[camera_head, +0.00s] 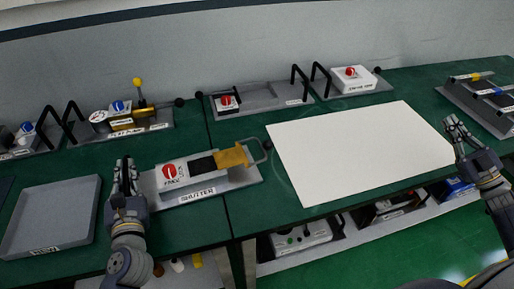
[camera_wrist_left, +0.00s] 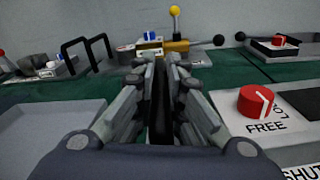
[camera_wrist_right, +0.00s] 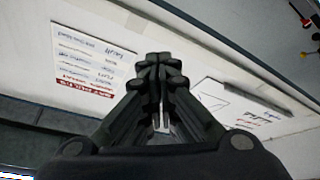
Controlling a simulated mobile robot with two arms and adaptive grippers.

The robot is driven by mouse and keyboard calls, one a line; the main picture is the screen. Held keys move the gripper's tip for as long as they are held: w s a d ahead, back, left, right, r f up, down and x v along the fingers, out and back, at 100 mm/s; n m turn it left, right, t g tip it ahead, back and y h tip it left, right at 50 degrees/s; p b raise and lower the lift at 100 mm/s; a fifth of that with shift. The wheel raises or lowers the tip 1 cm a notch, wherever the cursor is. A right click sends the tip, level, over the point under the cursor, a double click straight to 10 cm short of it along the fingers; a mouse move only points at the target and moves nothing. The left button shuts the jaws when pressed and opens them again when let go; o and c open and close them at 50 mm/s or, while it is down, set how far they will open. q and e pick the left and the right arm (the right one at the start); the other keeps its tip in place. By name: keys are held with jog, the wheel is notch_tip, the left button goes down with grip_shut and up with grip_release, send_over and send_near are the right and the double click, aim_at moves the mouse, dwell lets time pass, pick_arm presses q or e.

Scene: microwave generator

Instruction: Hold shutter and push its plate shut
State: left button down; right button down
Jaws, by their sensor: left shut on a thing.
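The shutter (camera_head: 190,174) stands on the green bench in the head view, with a grey base labelled SHUTTER. On it are a white block with a red knob (camera_head: 169,171), also seen in the left wrist view (camera_wrist_left: 257,101), and a dark area. Its yellow-orange plate (camera_head: 232,157) sits at the right end, with a grey loop handle (camera_head: 262,151) beyond. My left gripper (camera_head: 124,172) is at the shutter's left end, shut on a dark upright bar (camera_wrist_left: 161,105), probably its handle. My right gripper (camera_head: 455,127) is far right, over the white sheet's edge, its fingertips together and empty.
A grey tray (camera_head: 93,222) lies left of my left gripper. A device with a yellow-knobbed lever (camera_head: 138,101) and others with black handles line the back. A white sheet (camera_head: 360,150) covers the middle right. More devices sit on a lower shelf (camera_head: 300,236).

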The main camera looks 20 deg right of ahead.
jog(key=w+a+n+g+y, duration=0.3)
jog(key=a+n+g, duration=0.1)
jog(key=a+n, duration=0.55)
jog(key=w+a+n+g+y, duration=0.4)
jog(key=a+n+g, duration=0.1)
jog(key=a+n, duration=0.45)
jog(key=w+a+n+g+y, duration=0.3)
jog(key=a+n+g, duration=0.1)
jog(key=a+n, duration=0.55)
jog(key=w+a+f+n+g+h, duration=0.1)
jog(key=a+f+n, duration=0.2)
jog(key=a+n, duration=0.1)
jog(key=w+a+f+n+g+h, duration=0.1)
jog(key=w+a+f+n, duration=0.1)
jog(key=a+f+n, duration=0.1)
jog(key=w+a+f+n+g+h, duration=0.1)
jog(key=w+a+f+n+h, duration=0.1)
jog(key=a+n, duration=0.4)
jog(key=shift+w+a+f+n+g, duration=0.15)
jog(key=shift+f+n+g, duration=0.25)
jog(key=shift+n, duration=0.25)
jog(key=shift+a+f, duration=0.1)
jog(key=shift+f, duration=0.15)
jog(key=shift+a+f, duration=0.1)
jog(key=shift+f, duration=0.05)
jog(key=shift+a+r, duration=0.15)
jog(key=shift+r, duration=0.05)
